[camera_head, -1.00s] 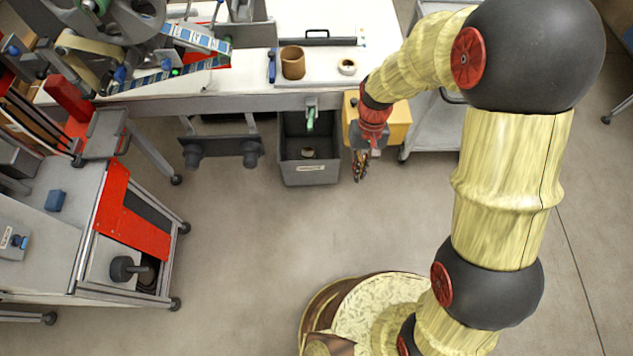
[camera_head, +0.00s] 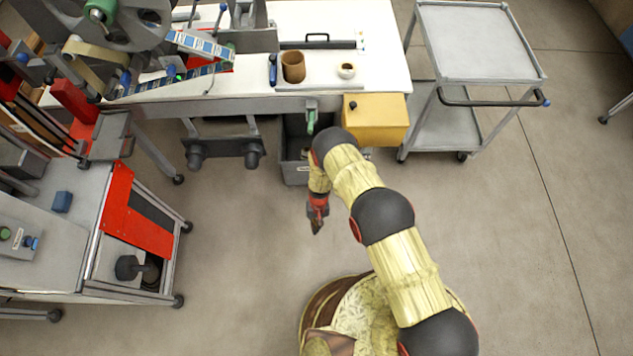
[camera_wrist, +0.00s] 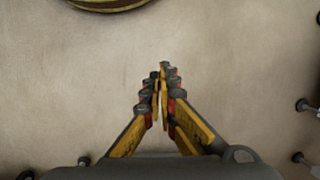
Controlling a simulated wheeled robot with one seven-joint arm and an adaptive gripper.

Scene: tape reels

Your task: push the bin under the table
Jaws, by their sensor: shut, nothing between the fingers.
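The grey bin (camera_head: 295,171) stands on the floor at the front edge of the white table (camera_head: 240,86), in the head view. Its right part is hidden behind my arm, and its back part lies below the table edge. My gripper (camera_head: 317,229) is in front of the bin, nearer my base, pointing down over bare floor and apart from the bin. In the wrist view my gripper (camera_wrist: 160,75) is shut with its fingertips together and nothing between them. The bin is not visible in the wrist view.
A yellow box (camera_head: 376,118) hangs at the table front, right of the bin. A grey cart (camera_head: 478,60) stands further right. A grey workstation with a red panel (camera_head: 137,222) stands at left. The floor (camera_head: 240,240) between it and my gripper is clear.

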